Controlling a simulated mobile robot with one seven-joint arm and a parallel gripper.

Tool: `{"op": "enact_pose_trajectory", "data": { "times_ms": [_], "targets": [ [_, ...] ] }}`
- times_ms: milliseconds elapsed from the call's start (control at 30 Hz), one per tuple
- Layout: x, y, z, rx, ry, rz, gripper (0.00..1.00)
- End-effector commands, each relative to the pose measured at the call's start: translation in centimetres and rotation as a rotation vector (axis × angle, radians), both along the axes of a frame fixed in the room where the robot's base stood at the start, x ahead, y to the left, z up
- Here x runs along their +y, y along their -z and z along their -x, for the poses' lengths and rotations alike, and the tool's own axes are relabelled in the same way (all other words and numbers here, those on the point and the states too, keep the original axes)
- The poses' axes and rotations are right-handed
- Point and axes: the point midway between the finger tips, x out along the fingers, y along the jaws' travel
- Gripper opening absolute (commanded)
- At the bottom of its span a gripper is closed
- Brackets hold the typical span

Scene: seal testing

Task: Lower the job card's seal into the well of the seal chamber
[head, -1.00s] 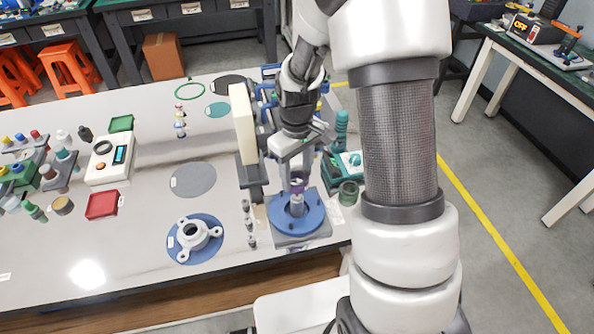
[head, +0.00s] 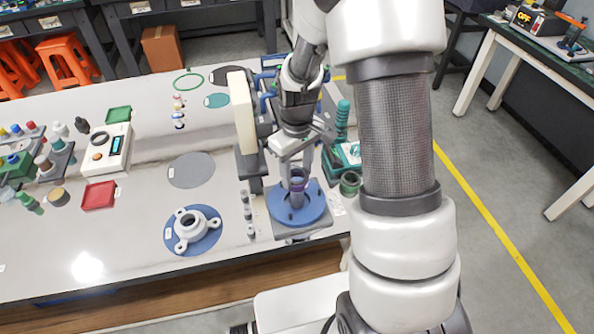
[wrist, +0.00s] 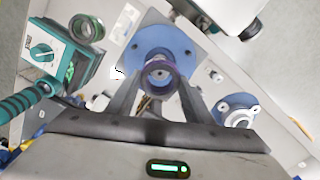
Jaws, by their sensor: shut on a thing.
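My gripper (head: 298,172) points down over the seal chamber and is shut on a seal (head: 297,184), a small ring with a purple band. In the wrist view the seal (wrist: 160,73) sits between the two fingertips as a round ring with an open middle. The seal chamber (head: 315,208) is a blue disc on a grey base at the table's front edge. Its blue top (wrist: 178,40) lies beyond the seal in the wrist view. The seal overlaps the chamber's centre in the head view and hides the well. I cannot tell whether seal and well touch.
A cream-coloured upright block (head: 242,110) stands close left of my gripper. A white three-lobed flange (head: 197,230) lies on a blue disc to the left. A row of small grey parts (head: 248,215) stands beside the chamber. A green ring-shaped jar (head: 350,184) is close right.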

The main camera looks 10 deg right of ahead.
Motion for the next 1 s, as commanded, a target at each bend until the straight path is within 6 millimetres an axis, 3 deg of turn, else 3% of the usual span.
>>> {"op": "enact_pose_trajectory", "data": {
  "times_ms": [1000],
  "targets": [
    [0.0, 3.5, 0.0, 0.0, 0.0, 0.0, 0.19]
  ]
}}
